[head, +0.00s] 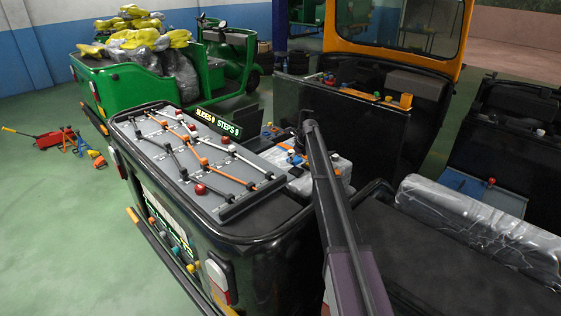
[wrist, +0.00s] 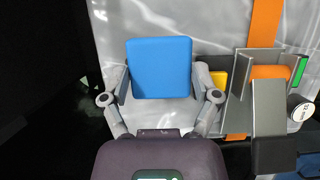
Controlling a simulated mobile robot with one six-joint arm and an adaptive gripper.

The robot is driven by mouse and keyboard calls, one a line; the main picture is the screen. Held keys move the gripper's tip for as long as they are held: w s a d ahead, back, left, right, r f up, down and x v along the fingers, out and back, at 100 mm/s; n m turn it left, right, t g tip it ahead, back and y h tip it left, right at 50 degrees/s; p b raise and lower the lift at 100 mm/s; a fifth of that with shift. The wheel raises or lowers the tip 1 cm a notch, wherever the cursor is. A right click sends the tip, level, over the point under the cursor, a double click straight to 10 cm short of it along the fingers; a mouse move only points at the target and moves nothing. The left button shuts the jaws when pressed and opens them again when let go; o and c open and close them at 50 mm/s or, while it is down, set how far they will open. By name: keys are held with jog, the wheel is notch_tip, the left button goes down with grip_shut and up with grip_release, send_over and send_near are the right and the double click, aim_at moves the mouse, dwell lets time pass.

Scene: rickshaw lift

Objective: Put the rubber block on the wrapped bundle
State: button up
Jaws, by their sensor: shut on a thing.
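A blue block (wrist: 160,68), which I take to be the rubber block, sits between the two grey fingers of my gripper (wrist: 162,84) in the wrist view. The gripper is shut on it. Behind and around the block is the pale, wrinkled wrapping of the wrapped bundle (wrist: 130,25), crossed by an orange strap (wrist: 264,25). Whether the block touches the wrapping cannot be told. In the head view the bundle's grey wrapping (head: 336,174) shows partly behind my dark arm. My gripper is not clearly visible there.
A metal bracket (wrist: 240,100) and a yellow piece (wrist: 217,78) lie right of the block. In the head view, a black cart with a grey slider panel (head: 215,180) stands left of the bundle. A plastic-covered seat (head: 480,220) is at right. Green floor (head: 60,230) is open at left.

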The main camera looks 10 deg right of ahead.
send_near(278, 163)
jog(key=shift+d+x, duration=0.2)
jog(key=shift+x, duration=1.05)
jog(key=shift+s+f, duration=0.1)
jog(key=shift+s, duration=0.05)
jog(key=shift+w+a+b, duration=0.3)
jog(key=shift+w+a, duration=0.05)
jog(key=shift+w, duration=0.05)
jog(key=shift+w+a+f+b, duration=0.3)
jog(key=shift+w+a+f, duration=0.05)
jog(key=shift+w+a, duration=0.35)
jog(key=shift+s+d+f+b, duration=0.1)
jog(key=shift+s+f+b, duration=0.05)
jog(key=shift+f+b, duration=1.4)
jog(key=shift+f, duration=0.05)
jog(key=shift+f, duration=0.1)
jog(key=o, duration=1.1)
jog(key=shift+c, duration=0.2)
